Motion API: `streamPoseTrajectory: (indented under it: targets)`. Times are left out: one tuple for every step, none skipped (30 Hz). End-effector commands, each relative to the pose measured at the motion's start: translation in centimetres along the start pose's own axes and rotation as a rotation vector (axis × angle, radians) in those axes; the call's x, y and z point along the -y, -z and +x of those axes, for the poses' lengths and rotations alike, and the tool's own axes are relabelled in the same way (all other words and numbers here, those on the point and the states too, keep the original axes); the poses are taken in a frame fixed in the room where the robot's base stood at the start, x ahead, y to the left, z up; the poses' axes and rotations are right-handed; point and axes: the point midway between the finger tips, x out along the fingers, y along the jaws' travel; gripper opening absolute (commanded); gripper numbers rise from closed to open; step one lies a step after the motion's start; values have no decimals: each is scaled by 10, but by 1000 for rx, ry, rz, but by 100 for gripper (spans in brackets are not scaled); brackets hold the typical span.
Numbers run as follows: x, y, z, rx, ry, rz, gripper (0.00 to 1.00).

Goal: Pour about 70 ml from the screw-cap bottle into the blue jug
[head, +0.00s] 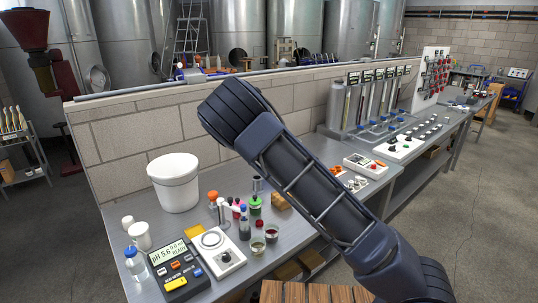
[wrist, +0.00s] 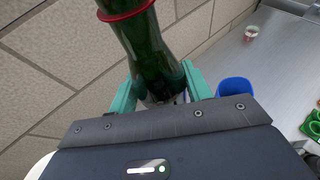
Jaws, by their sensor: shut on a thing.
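My gripper (wrist: 160,88) shows in the wrist view, its teal fingers shut on a dark green bottle (wrist: 148,45). The bottle has a red ring around its upper part, and its top end is cut off by the picture edge, so its cap or mouth is hidden. The blue jug (wrist: 235,90) stands on the grey bench just right of the gripper, apart from the bottle; its inside is not clearly seen. In the head view my arm covers the middle of the bench, and neither gripper, bottle nor jug can be made out there.
A block wall (head: 130,135) runs behind the bench. A white bucket (head: 174,184), a pH meter (head: 173,268), a scale (head: 218,251) and several small bottles crowd the bench's left part. A green rack (wrist: 312,122) and a small cup (wrist: 251,34) lie right of the jug.

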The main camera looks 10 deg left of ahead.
Motion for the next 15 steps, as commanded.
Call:
streamPoseTrajectory:
  targets:
    - [3,-2,1,2,2,2,14]
    - [4,-2,2,2,2,3,14]
    - [6,-3,2,2,2,3,14]
    - [8,-3,3,2,2,3,14]
    - [9,-4,4,1,1,4,14]
    - [12,-5,5,2,1,5,14]
    - [14,-6,6,1,1,5,14]
    - [15,-7,6,2,0,4,14]
    - [19,-9,8,2,0,5,14]
    - [21,-10,9,2,0,4,14]
    - [25,-12,10,2,0,5,14]
    - [28,-14,12,2,0,4,14]
    - [31,-16,12,2,-1,4,14]
    - [34,-18,13,2,-2,5,14]
    - [38,-21,14,2,-3,5,14]
